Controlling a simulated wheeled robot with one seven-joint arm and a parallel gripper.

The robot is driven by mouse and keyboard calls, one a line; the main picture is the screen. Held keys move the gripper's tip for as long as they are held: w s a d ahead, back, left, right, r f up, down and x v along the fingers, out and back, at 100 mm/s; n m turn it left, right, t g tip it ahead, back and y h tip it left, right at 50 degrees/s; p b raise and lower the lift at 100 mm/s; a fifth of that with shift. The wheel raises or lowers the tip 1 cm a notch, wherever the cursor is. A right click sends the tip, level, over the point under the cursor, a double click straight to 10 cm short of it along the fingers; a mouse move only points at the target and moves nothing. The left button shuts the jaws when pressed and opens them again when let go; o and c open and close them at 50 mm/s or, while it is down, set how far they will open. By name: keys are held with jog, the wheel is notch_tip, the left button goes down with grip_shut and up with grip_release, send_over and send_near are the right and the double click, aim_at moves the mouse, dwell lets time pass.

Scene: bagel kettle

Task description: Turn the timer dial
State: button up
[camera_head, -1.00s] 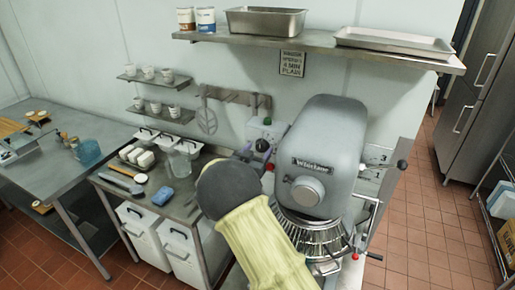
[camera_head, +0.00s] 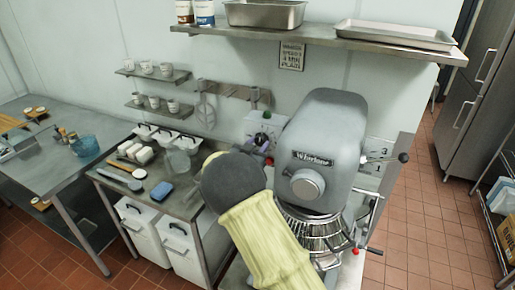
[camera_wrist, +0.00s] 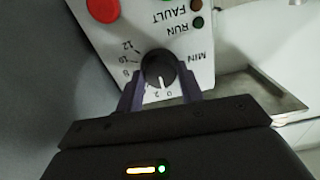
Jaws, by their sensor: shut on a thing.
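The timer dial (camera_wrist: 158,68) is a round black knob on a pale control panel (camera_wrist: 178,20). In the wrist view, numbers and the word MIN show around it, upside down. My gripper (camera_wrist: 159,84) has its two dark fingers on either side of the dial and is shut on it. In the head view, the control box (camera_head: 262,124) is on the wall left of the mixer, and the tip of my gripper (camera_head: 261,146) is at its front. The dial itself is too small there to make out.
The grey mixer (camera_head: 325,140) stands close on the right of the control box. A red button (camera_wrist: 103,8) and RUN and FAULT lamps are near the dial. A metal shelf (camera_head: 400,55) with pans is above. A worktable (camera_head: 190,205) with tubs and a blue sponge lies left.

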jog(key=m+b, duration=0.2)
jog(key=b, duration=0.2)
jog(key=m+b, duration=0.2)
jog(key=b, duration=0.2)
jog(key=shift+f+m, duration=0.4)
jog(key=m+b, duration=0.2)
jog(key=b, duration=0.2)
jog(key=shift+r+m, duration=0.1)
jog(key=shift+m, duration=0.3)
jog(key=shift+r+m+b, duration=0.15)
jog(key=shift+m+b, duration=0.35)
jog(key=shift+b, duration=0.35)
jog(key=shift+r, duration=0.1)
jog(key=o, duration=1)
jog(key=shift+a, duration=0.1)
